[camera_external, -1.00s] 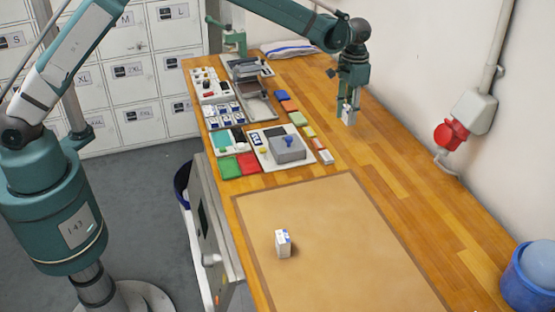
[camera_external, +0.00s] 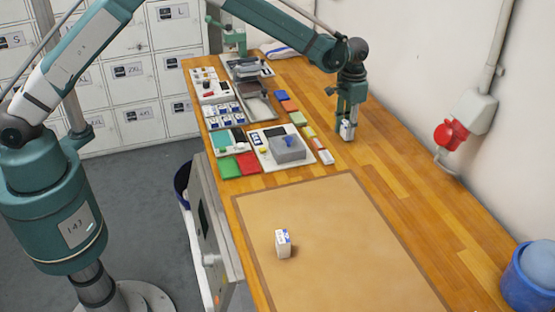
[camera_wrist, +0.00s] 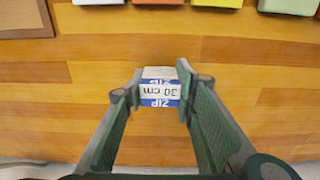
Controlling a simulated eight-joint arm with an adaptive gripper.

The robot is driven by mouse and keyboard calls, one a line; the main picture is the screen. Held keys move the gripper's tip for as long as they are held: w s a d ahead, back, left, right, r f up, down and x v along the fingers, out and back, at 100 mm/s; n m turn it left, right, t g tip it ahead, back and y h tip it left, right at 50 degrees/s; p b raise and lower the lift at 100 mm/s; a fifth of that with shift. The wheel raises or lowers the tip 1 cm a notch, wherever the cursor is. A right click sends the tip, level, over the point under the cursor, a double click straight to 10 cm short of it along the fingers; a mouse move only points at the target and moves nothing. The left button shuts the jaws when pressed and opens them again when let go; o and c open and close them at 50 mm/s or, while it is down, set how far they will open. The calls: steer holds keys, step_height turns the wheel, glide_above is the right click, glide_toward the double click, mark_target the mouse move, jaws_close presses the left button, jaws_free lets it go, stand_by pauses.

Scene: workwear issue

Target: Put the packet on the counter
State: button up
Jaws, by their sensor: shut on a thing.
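My gripper (camera_external: 347,121) is shut on a small white and blue packet (camera_external: 347,130) over the wooden counter (camera_external: 400,185), near the back right. A similar white and blue box (camera_external: 283,243) stands upright on the brown mat (camera_external: 320,215), apart from my gripper.
A row of small coloured blocks (camera_external: 298,118) and trays of small parts (camera_external: 225,113) lie left of my gripper. A grey block (camera_external: 288,148) sits on a white tray. A blue bin (camera_external: 530,280) stands front right.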

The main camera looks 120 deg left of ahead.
steer(key=shift+f, duration=0.45)
steer(key=shift+f, duration=0.2)
steer(key=o, duration=0.9)
steer(key=shift+c, duration=0.2)
steer(key=shift+r, duration=0.15)
step_height(320, 180, up, 12)
steer(key=shift+r, duration=0.1)
stand_by(0.4)
stand_by(0.3)
